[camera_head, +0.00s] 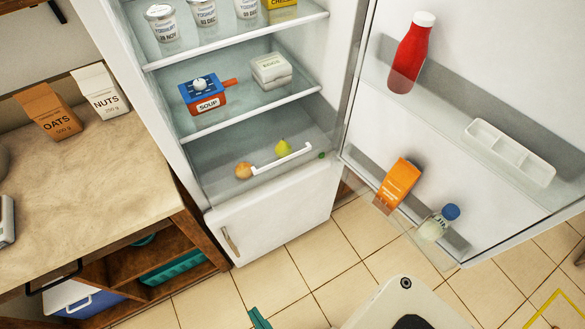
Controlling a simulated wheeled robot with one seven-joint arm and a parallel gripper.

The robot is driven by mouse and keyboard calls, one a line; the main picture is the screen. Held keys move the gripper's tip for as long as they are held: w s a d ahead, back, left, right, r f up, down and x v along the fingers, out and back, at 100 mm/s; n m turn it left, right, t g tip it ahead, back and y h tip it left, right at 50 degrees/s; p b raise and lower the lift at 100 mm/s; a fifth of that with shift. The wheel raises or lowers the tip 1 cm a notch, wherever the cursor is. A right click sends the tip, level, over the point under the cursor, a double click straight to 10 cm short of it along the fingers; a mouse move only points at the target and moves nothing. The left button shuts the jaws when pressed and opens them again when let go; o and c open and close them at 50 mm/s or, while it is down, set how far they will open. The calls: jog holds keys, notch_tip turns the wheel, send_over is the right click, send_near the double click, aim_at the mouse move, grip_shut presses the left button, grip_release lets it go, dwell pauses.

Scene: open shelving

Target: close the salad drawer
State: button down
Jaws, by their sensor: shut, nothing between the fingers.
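The fridge stands open. The salad drawer is the clear bin at its bottom, with a white bar handle (282,158) across the front. An orange-brown round item (243,170), a yellow-green pear (283,147) and a small dark green item (322,155) show at the drawer. I cannot tell how far out the drawer stands from this angle. My gripper is not in view.
The fridge door (460,110) is swung wide to the right, its racks holding a red bottle (411,55), an orange carton (398,183) and a blue-capped bottle (438,223). Tiled floor (305,265) lies in front.

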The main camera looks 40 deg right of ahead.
jog(key=w+d+f+m+g+h, duration=0.3)
jog(key=w+d+f+m, duration=0.2)
jog(key=d+f+m, duration=0.45)
jog(key=m+t, duration=0.6)
jog(key=m, duration=0.4)
send_near(300, 160)
jog(key=shift+n, duration=0.25)
jog(key=x, duration=0.6)
jog(key=shift+w, duration=0.25)
jog(key=shift+w, duration=0.1)
